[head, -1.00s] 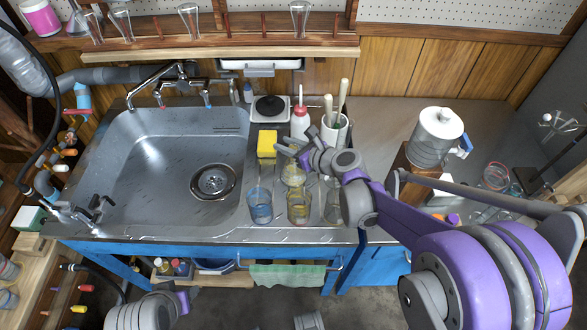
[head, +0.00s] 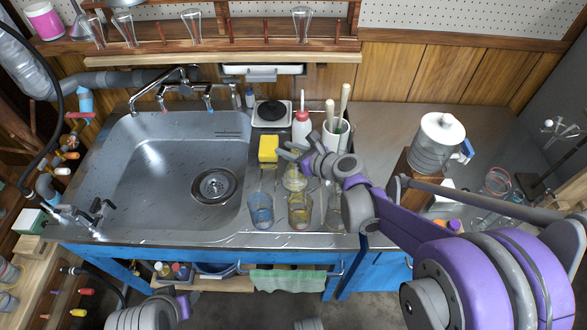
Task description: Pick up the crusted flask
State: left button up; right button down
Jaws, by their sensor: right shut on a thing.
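A glass flask with yellowish residue (head: 295,179), which I take to be the crusted flask, is on the counter strip right of the sink, behind the front row of beakers. My right gripper (head: 289,156) reaches in from the right and is shut at the flask's top; the fingers and wrist hide its neck. The flask looks upright. I cannot tell whether its base touches the counter. Of my left arm only links show at the bottom left; its gripper is out of view.
A blue-tinted beaker (head: 261,211) and a yellow-stained beaker (head: 300,211) stand close in front. A yellow sponge (head: 268,148), a red-topped bottle (head: 302,127) and a brush holder (head: 337,135) stand behind. The sink (head: 150,165) is empty at left.

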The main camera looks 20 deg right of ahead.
jog(key=shift+r, duration=0.2)
notch_tip(320, 180, up, 10)
jog(key=p, duration=0.2)
jog(key=shift+f, duration=0.25)
dwell(0.5)
dwell(0.5)
